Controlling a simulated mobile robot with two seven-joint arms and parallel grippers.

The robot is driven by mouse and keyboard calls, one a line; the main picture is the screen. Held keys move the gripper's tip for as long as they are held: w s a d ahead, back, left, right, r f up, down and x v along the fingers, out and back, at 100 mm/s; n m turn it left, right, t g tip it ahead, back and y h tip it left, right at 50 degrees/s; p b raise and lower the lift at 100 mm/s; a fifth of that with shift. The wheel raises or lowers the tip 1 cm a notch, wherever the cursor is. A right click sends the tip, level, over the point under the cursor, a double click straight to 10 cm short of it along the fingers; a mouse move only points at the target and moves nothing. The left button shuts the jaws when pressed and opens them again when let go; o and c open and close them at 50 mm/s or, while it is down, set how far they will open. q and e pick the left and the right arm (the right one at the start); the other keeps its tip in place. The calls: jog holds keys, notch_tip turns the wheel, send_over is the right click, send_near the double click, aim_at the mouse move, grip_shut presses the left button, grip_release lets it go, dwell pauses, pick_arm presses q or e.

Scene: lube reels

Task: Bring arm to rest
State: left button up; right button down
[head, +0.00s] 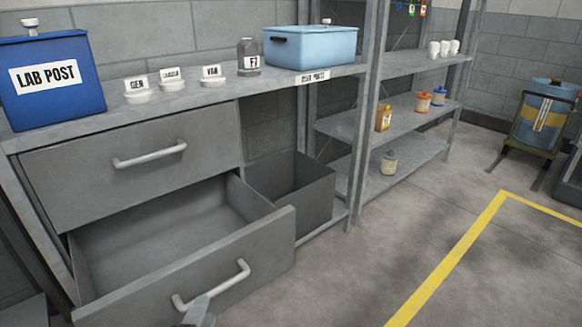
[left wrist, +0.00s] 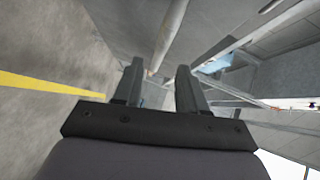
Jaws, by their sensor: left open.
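My left gripper (head: 198,311) shows only as a grey tip at the bottom of the head view, in front of the lower drawer's handle (head: 212,286). In the left wrist view, my left gripper (left wrist: 159,68) is open, its two dark fingers apart. A pale grey bar (left wrist: 171,34) runs up from the gap between the fingers; I cannot tell if either finger touches it. The lower drawer (head: 170,225) is pulled out, and its visible inside is empty. The upper drawer (head: 90,168) is shut. My right gripper is not in view.
On the worktop (head: 205,95) stand a blue LAB POST box (head: 75,90), small labelled signs, a grey bottle (head: 248,55) and a light blue bin (head: 310,47). A grey open bin (head: 300,200) stands beside the drawers. Shelves hold bottles.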

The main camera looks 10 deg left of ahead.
pick_arm(q)
jog(key=s+a+f+n+g+y, duration=0.1)
jog(key=s+a+n+g+y, duration=0.2)
jog(key=s+a+n+g, duration=0.55)
jog(key=s+d+f+n+g+h, duration=0.1)
jog(key=s+d+n+g+h, duration=0.35)
jog(key=s+d, duration=0.5)
jog(key=w+d+m+t+h, duration=0.1)
jog(key=w+d+t+h, duration=0.3)
jog(key=w+d+t, duration=0.35)
jog(key=s+a+r+y+p, duration=0.1)
jog(key=a+r+p, duration=0.2)
jog(key=r+p, duration=0.4)
jog(key=s+a+r+n+y+p, duration=0.1)
jog(key=a+r+p, duration=0.2)
jog(key=p, duration=1.4)
notch_tip(320, 180, up, 4)
jog(key=shift+s+r, duration=0.2)
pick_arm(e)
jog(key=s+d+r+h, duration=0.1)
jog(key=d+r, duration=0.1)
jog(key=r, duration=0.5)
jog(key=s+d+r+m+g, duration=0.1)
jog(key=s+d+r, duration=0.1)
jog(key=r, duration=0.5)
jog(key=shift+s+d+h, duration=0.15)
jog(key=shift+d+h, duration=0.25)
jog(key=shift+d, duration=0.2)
